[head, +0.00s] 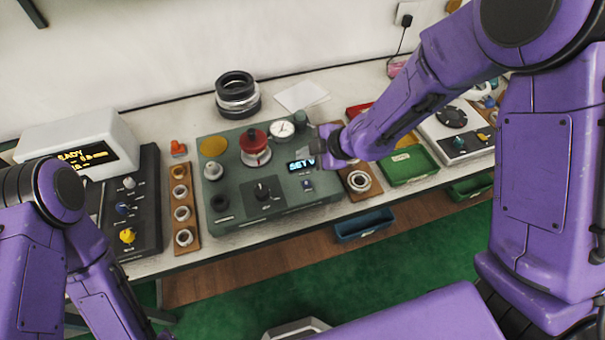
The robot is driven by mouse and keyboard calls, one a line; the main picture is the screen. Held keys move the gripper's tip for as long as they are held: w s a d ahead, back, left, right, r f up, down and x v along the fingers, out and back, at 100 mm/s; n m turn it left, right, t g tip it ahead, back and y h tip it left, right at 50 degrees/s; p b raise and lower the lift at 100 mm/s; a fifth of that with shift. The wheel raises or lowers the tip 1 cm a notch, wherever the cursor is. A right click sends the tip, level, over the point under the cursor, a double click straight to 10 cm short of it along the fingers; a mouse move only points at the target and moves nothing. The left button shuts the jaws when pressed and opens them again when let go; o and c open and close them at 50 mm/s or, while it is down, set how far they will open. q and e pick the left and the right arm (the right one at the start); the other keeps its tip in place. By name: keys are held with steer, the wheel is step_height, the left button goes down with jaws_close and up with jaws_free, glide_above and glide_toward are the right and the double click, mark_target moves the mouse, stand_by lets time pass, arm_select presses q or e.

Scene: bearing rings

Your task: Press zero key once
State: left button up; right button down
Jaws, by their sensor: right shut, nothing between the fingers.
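A grey-green gauge unit (235,205) sits in the middle of the bench. It carries a lit display (301,163) reading "SET" followed by a partly hidden character, a dial gauge, a red-topped part and a dark knob. A small key (307,185) sits just below the display; its label is too small to read, so I cannot tell whether it is the zero key. My right gripper (326,158) is shut and empty over the unit's right side, beside the display, and hides part of that area. I cannot tell whether it touches the panel. My left gripper is out of view.
A wooden strip with several rings (183,212) and a black control box (133,210) stand left of the unit. A ring on a wooden block (359,181) and a green tray (408,165) are to the right. Stacked dark rings (237,93) stand behind. A blue bin (364,225) hangs below the front edge.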

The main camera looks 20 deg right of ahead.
steer(key=s, duration=0.1)
steer(key=b, duration=0.8)
glide_above(309, 185)
step_height(309, 185, down, 8)
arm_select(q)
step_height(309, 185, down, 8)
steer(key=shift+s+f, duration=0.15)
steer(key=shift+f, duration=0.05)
arm_select(e)
steer(key=shift+f, duration=0.3)
stand_by(0.8)
arm_select(q)
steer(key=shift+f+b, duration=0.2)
steer(key=shift+b, duration=0.25)
arm_select(e)
steer(key=shift+f, duration=0.4)
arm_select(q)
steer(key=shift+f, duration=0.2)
arm_select(e)
steer(key=shift+f, duration=0.35)
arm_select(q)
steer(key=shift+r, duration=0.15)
arm_select(e)
steer(key=shift+r, duration=0.15)
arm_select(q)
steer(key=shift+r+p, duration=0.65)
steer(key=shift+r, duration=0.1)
arm_select(e)
steer(key=shift+r, duration=0.65)
